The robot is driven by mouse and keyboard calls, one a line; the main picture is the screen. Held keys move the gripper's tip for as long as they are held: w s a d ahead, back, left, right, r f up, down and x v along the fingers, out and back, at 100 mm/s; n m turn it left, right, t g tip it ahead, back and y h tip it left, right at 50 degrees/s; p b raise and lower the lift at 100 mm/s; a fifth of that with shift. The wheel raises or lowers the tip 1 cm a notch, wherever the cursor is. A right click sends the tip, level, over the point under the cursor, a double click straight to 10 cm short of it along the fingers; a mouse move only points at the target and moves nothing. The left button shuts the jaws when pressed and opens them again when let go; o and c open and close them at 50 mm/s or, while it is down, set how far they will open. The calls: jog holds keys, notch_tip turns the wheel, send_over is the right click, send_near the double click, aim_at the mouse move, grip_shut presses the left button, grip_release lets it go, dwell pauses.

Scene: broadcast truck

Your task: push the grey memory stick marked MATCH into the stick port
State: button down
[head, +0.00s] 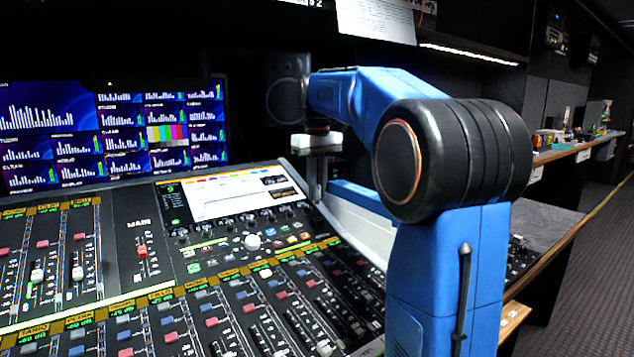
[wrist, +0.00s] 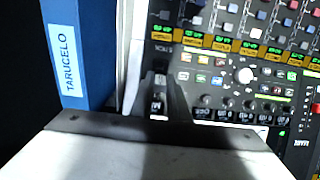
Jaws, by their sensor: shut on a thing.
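Only a small grey piece (wrist: 158,104) shows by the fingers. It looks like the memory stick, but no MATCH marking can be read. I cannot make out the stick port in either view.
The mixing console (head: 140,290) with faders and knobs fills the left and front. Monitors (head: 110,135) stand behind. A grey worktop (head: 545,235) lies at the right.

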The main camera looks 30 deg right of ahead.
aim_at(318, 185)
jog(key=shift+f, duration=1.55)
jog(key=shift+f, duration=1.3)
dwell(0.5)
jog(key=c, duration=1.6)
grip_release()
notch_tip(318, 185, up, 12)
jog(key=shift+f, duration=0.25)
jog(key=shift+r, duration=0.25)
